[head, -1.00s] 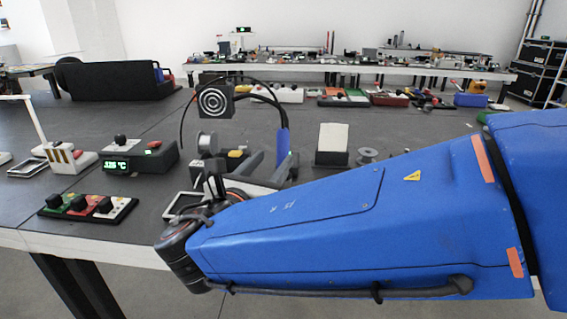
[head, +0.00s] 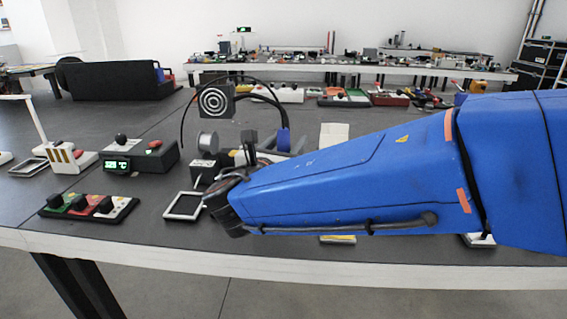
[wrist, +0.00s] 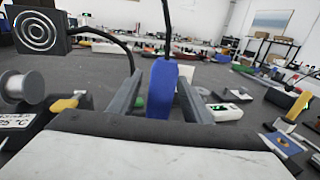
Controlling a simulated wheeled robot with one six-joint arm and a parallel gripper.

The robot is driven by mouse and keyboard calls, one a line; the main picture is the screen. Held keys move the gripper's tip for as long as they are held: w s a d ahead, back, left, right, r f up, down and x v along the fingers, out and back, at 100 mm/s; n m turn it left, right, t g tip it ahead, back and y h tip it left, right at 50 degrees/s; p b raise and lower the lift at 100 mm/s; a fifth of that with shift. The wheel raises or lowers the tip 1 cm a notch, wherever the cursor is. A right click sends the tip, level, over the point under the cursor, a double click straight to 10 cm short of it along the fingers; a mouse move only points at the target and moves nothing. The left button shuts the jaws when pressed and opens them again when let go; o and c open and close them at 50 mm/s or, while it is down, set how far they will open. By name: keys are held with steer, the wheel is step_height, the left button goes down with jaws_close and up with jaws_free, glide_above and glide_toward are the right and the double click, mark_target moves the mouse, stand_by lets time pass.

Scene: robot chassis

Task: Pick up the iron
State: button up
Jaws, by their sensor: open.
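The iron, with a blue handle (head: 283,141), stands upright with a black cable looping from its top. In the wrist view the blue handle (wrist: 161,88) shows between the two grey fingers of my gripper (wrist: 159,76). The fingers are open, one on each side of it, with a gap visible at least on the right. In the head view my gripper (head: 283,147) is partly hidden behind my blue arm. The iron's lower part is hidden by my gripper.
A black target plate (head: 215,100) and a wire spool (head: 208,140) stand left of the iron. A black box with a temperature display (head: 117,166) and a board with knobs (head: 88,206) are further left. A white frame (head: 184,205) lies near the table's front edge.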

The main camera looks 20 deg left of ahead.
steer(key=shift+w, duration=0.35)
steer(key=c, duration=1.1)
step_height(320, 180, up, 10)
steer(key=shift+r, duration=0.1)
